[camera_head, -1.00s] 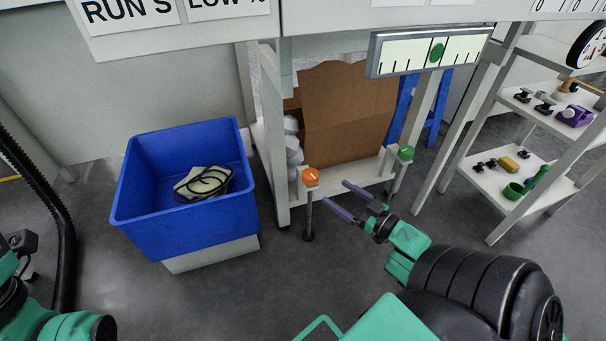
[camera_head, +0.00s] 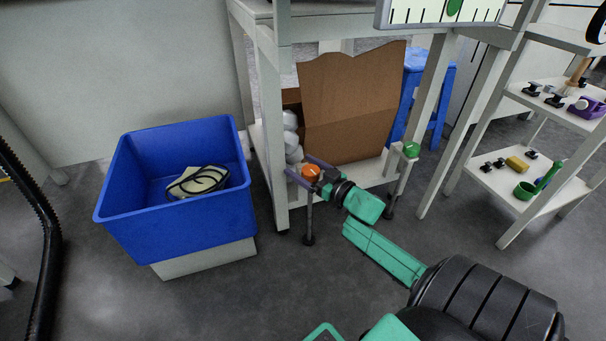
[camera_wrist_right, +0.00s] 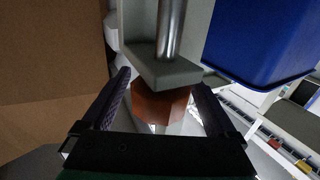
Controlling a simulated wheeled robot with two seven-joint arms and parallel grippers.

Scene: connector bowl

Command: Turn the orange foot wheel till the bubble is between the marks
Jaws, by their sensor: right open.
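The orange foot wheel (camera_head: 311,171) sits on top of a thin foot post at the front left of the stand. My right gripper (camera_head: 299,166) is open, with one finger on each side of the wheel. In the right wrist view the orange wheel (camera_wrist_right: 160,106) lies between the two spread fingers, with gaps showing beside it. The level (camera_head: 425,14) is cut off by the top edge of the head view. Its green bubble (camera_head: 454,7) is near the middle, and I cannot tell its exact place against the marks. My left gripper is out of view.
A green foot wheel (camera_head: 411,149) stands to the right. A blue bin (camera_head: 170,225) holding a cable and a pale object is on the left. A cardboard box (camera_head: 350,105) stands behind the wheels. A shelf rack (camera_head: 500,190) with small items is at the right.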

